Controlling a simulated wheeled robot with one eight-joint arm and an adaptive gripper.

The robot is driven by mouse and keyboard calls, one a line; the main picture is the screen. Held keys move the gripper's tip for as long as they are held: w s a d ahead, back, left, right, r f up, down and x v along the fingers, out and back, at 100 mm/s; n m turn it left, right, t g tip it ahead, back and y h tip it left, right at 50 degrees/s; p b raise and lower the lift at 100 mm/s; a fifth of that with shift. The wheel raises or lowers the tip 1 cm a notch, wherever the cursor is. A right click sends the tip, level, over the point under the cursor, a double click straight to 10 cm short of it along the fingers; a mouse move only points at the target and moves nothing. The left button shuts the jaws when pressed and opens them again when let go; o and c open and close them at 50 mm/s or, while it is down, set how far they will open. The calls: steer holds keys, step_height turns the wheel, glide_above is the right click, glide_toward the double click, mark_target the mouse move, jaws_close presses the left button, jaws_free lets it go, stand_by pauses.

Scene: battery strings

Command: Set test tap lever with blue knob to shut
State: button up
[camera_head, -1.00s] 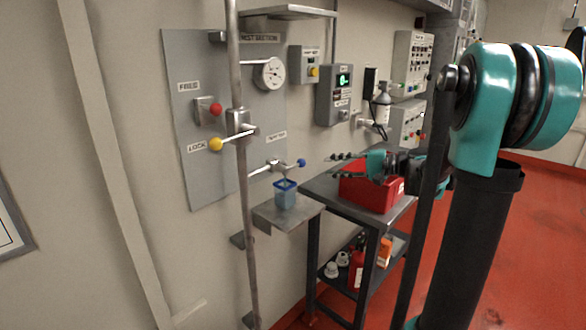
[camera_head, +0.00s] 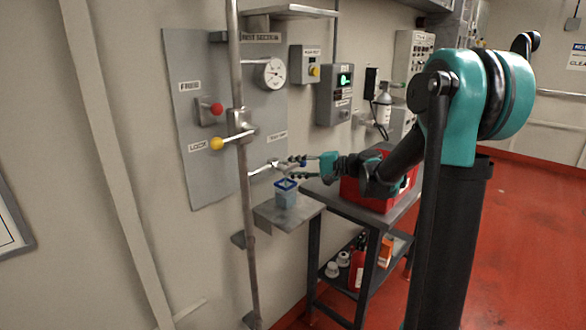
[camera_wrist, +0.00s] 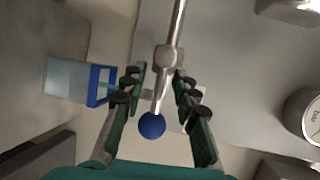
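The test tap is a small metal valve (camera_head: 262,168) low on the grey wall panel, under a label. In the wrist view its pipe comes down from the top to the valve body (camera_wrist: 166,57). A short lever (camera_wrist: 158,98) runs from there to the blue knob (camera_wrist: 151,126). My gripper (camera_head: 292,167) is at the tap, reaching in from the right. In the wrist view my gripper (camera_wrist: 159,88) is open, with its fingers on either side of the lever and knob. A gap shows between knob and fingers. In the head view the fingers mostly hide the knob.
A blue-rimmed clear cup (camera_head: 286,195) stands on a small shelf (camera_head: 265,216) just below the tap, close to my fingers. A vertical pipe (camera_head: 245,200) stands left. A red bin (camera_head: 378,190) sits on the cart under my arm.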

jaws_close()
steer(key=shift+s+f, duration=0.1)
stand_by(0.3)
